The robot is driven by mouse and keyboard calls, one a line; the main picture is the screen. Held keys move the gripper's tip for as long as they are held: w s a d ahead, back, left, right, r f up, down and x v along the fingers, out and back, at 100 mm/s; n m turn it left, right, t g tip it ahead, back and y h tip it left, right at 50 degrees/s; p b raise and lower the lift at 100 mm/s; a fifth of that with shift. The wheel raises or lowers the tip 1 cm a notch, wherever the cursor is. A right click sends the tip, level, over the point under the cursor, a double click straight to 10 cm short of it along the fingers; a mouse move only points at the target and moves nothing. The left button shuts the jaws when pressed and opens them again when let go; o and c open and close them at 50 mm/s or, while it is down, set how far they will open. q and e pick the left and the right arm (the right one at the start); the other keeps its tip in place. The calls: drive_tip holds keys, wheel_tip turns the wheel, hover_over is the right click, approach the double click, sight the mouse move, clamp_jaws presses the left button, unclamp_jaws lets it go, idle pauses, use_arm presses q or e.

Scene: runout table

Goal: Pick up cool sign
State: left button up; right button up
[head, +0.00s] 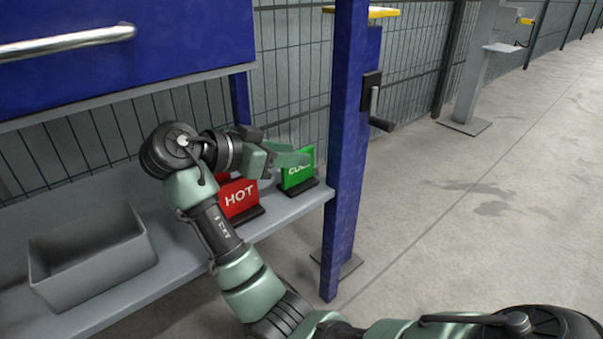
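The green cool sign (298,176) stands upright on a dark base near the right end of the grey shelf, its lettering partly covered by my gripper. My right gripper (292,157) is at the sign's top edge, its fingers pointing right. They overlap the sign in the picture. I cannot tell whether they touch it or how far apart they are. The red hot sign (238,199) stands on the shelf to the left of the cool sign, partly behind my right arm. My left gripper is not in view.
A grey open bin (92,262) sits on the shelf (182,262) at the left. A blue post (347,150) with a black handle stands just right of the cool sign. A blue panel hangs above the shelf, with wire fence behind.

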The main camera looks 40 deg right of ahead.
clamp_jaws()
idle(1.3)
